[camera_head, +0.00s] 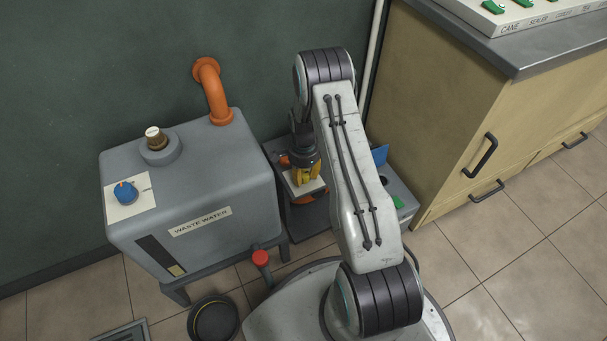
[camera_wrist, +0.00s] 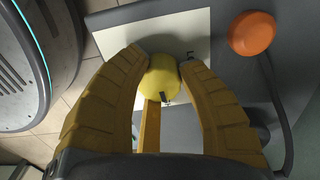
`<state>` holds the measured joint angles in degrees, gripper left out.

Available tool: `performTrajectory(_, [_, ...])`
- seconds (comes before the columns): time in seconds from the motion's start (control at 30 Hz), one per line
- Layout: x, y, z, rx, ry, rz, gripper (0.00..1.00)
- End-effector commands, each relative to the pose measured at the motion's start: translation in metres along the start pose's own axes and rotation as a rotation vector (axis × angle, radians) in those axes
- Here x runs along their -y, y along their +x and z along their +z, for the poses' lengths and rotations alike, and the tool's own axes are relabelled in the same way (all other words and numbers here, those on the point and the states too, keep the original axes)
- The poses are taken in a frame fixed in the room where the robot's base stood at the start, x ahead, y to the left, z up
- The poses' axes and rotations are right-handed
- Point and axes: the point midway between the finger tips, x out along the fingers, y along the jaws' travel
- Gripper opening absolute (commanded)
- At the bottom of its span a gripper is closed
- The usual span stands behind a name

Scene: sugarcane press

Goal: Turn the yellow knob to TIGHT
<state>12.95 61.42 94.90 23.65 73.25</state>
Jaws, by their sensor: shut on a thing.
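The yellow knob (camera_wrist: 160,78) sits between the two yellow fingers of my gripper (camera_wrist: 163,66) in the wrist view. The fingers are closed on it from both sides, near their tips. A small dark mark shows on the knob's side. The knob is over a white label plate (camera_wrist: 112,38); a bit of black print shows by the right fingertip, but I cannot read it. In the head view my gripper (camera_head: 306,172) reaches down to the grey machine (camera_head: 310,216) behind my arm. The knob cannot be made out there, and its setting cannot be read.
An orange button (camera_wrist: 253,33) with a dark cable is close to the right finger. A grey waste-water tank (camera_head: 190,190) with a blue knob (camera_head: 125,192) stands left of the machine. A cabinet (camera_head: 480,130) stands at the right. Tiled floor is clear at the lower right.

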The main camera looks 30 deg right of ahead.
Motion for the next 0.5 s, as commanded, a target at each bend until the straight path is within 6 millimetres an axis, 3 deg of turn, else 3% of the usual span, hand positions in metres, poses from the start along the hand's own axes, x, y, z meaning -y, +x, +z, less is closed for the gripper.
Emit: performTrajectory(0.5, [-0.002, 0.002, 0.0003, 0.001, 0.088, 0.005, 0.03])
